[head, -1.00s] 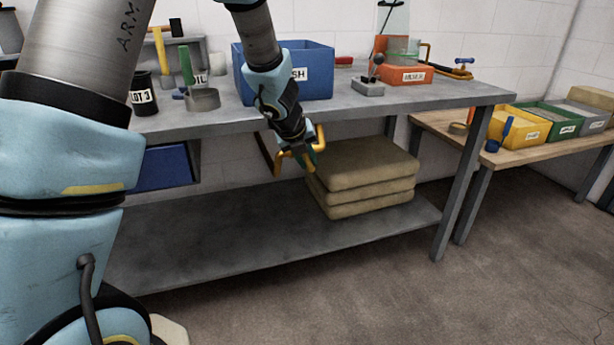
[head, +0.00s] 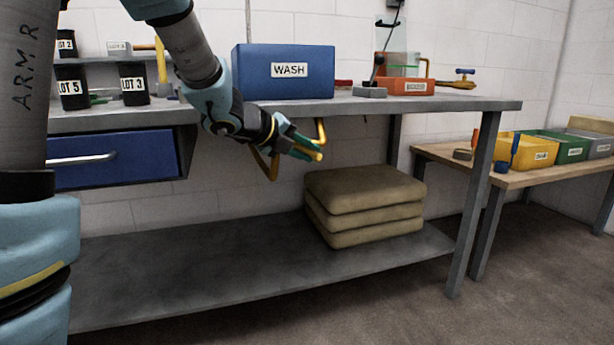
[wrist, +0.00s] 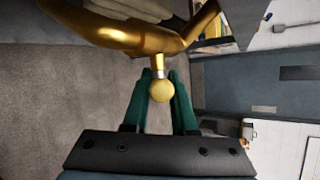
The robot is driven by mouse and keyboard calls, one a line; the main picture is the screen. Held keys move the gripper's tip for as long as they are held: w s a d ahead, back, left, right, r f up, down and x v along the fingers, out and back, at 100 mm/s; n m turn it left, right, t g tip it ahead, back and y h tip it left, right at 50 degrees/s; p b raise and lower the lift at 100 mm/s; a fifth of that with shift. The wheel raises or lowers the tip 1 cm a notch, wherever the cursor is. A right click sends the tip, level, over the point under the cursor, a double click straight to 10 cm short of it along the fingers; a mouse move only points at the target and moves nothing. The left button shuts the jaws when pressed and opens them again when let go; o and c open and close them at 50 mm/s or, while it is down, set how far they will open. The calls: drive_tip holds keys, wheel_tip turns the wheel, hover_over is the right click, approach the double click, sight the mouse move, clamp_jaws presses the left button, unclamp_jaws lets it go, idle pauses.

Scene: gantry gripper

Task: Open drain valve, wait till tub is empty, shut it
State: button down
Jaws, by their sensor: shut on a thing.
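The blue tub (head: 257,72) labelled WASH stands on the grey bench top, and its inside is hidden from this angle. Yellow drain piping (head: 273,168) hangs below the bench under the tub. My gripper (head: 308,148) is at this piping, its green fingers pointing right. In the wrist view, the fingers are closed around a round yellow knob (wrist: 161,91) on a short stem. The stem joins a curved brass-coloured pipe (wrist: 120,36) just ahead. The valve's exact angle is hard to tell, and no flowing water shows.
Folded tan sacks or cushions (head: 365,190) lie stacked on the lower shelf (head: 215,270), below and right of my gripper. A blue drawer (head: 115,160) is at the left. The bench leg (head: 473,200) and a wooden table (head: 520,178) stand right. The shelf's left part is clear.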

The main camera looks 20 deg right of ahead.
drive_tip(key=h+b, duration=0.2)
drive_tip(key=b, duration=0.4)
drive_tip(key=f+n+h+b, duration=0.1)
drive_tip(key=h+b, duration=0.1)
drive_tip(key=b, duration=0.4)
drive_tip(key=shift+t+h, duration=0.3)
drive_tip(key=n+h+b, duration=0.1)
drive_tip(key=b, duration=0.2)
drive_tip(key=shift+r+h+b, duration=0.35)
drive_tip(key=shift+h+b, duration=0.05)
drive_tip(key=shift+r+t, duration=0.15)
drive_tip(key=shift+t, duration=0.15)
drive_tip(key=c, duration=0.8)
unclamp_jaws()
drive_tip(key=shift+a, duration=0.1)
drive_tip(key=p+v, duration=0.2)
drive_tip(key=v, duration=0.8)
drive_tip(key=shift+s+a, duration=0.15)
drive_tip(key=shift+a, duration=0.15)
